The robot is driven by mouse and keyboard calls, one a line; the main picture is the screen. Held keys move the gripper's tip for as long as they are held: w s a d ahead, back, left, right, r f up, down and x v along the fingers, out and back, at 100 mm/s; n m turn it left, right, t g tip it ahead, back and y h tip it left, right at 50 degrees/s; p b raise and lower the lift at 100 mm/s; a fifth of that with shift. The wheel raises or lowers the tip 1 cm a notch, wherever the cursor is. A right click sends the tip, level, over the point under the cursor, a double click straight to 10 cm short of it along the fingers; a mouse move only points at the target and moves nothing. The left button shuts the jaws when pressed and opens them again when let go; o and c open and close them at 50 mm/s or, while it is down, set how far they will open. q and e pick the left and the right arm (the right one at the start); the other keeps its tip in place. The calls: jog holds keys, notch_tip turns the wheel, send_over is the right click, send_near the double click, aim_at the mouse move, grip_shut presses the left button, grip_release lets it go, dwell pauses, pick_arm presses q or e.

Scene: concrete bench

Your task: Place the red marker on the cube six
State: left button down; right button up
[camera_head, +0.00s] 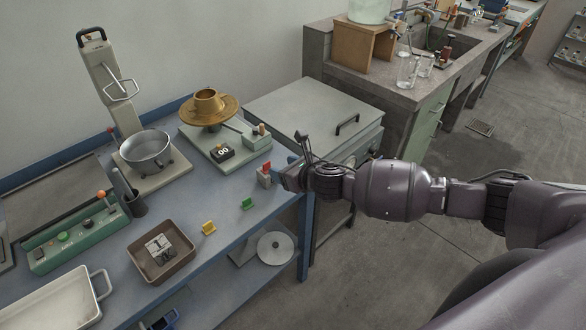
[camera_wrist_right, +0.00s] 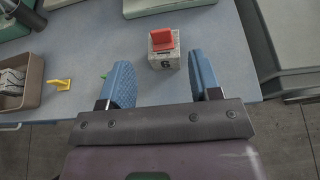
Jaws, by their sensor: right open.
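The red marker (camera_head: 267,166) rests on top of a small pale grey cube (camera_head: 263,178) near the bench's right edge. In the wrist view the red marker (camera_wrist_right: 164,40) lies on the cube (camera_wrist_right: 164,62), whose near face shows a 6. My right gripper (camera_head: 284,178) reaches in from the right beside the cube. In the wrist view its two blue fingers (camera_wrist_right: 159,64) are open, one on each side of the cube, with gaps visible. My left gripper is not in view.
A green marker (camera_head: 247,203) and a yellow marker (camera_head: 208,228) stand on the blue bench left of the cube. A brown tray (camera_head: 185,268) lies further left. Behind are a scale with a brass dish (camera_head: 207,107) and a steel bowl (camera_head: 147,150). A grey cabinet (camera_head: 316,110) adjoins.

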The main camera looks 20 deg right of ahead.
jog(key=s+a+f+m, duration=0.2)
jog(key=s+f+m, duration=0.1)
jog(key=s+m, duration=0.45)
jog(key=s+a+f+m, duration=0.2)
jog(key=s+m, duration=0.5)
jog(key=m, duration=0.2)
jog(key=s+d+f+m+h, duration=0.2)
jog(key=s+m, duration=0.5)
jog(key=m, duration=0.4)
jog(key=s+d+f+m+g+h, duration=0.1)
jog(key=s+d+f+m+h, duration=0.1)
jog(key=s+d+f+m, duration=0.2)
jog(key=s+d+m, duration=0.3)
jog(key=s+m, duration=0.1)
jog(key=m, duration=0.3)
jog(key=shift+s+h, duration=0.25)
jog(key=shift+h, duration=0.15)
jog(key=shift+m, duration=0.25)
